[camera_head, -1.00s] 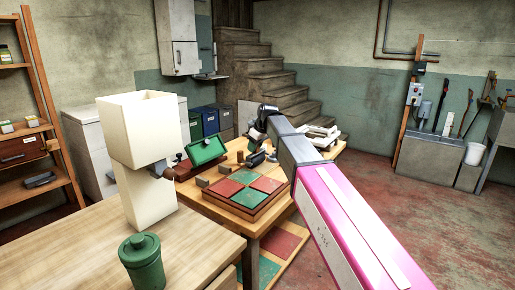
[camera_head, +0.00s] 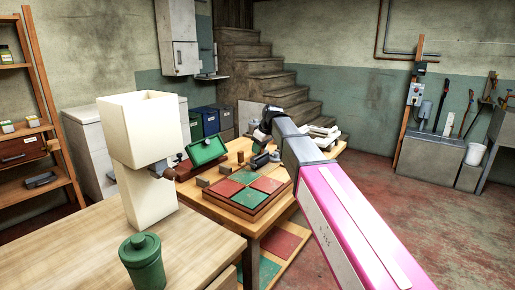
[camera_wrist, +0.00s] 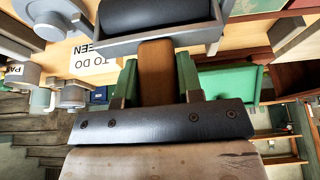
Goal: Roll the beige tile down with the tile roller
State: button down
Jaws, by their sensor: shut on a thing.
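My gripper (camera_wrist: 155,85) is shut on the brown handle of the tile roller (camera_wrist: 155,16). In the wrist view, the roller's black cylinder sits in a grey frame beyond the fingers. In the head view, the dark roller (camera_head: 259,160) is small at the end of my arm, near the back of the work table; whether it touches anything is unclear. The board (camera_head: 249,214) with red and green tiles lies at the table's front. I cannot make out a beige tile in either view.
A green open case (camera_head: 207,150) and small wooden blocks (camera_head: 203,182) lie around the board. White slabs (camera_head: 322,130) are stacked at the back right. Red floor is open at right.

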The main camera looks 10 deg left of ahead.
jog(key=shift+s, duration=0.1)
jog(key=shift+r, duration=3.45)
